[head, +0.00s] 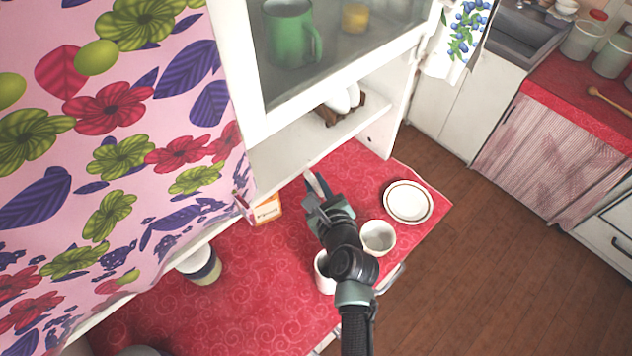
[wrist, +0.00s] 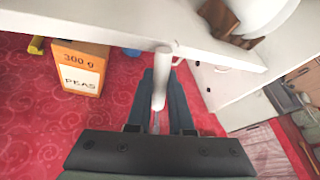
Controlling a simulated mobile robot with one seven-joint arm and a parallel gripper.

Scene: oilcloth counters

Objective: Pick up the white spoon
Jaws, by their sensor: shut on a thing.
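My gripper (head: 316,193) is over the red patterned counter, just in front of the white cabinet. In the wrist view, my gripper (wrist: 160,90) is shut on the white spoon (wrist: 160,77). The spoon's pale rod-like length lies between the two dark fingers and points away toward the shelf edge. Its far end shows close to the shelf edge; I cannot tell whether they touch. In the head view the spoon is mostly hidden or too small to make out at the gripper.
A peas box (head: 265,210) stands left of my gripper on the red counter (head: 250,290). A white cup (head: 378,237) and a plate (head: 408,202) are to the right. A jar (head: 200,266) stands left. The cabinet shelf (wrist: 215,48) is close ahead.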

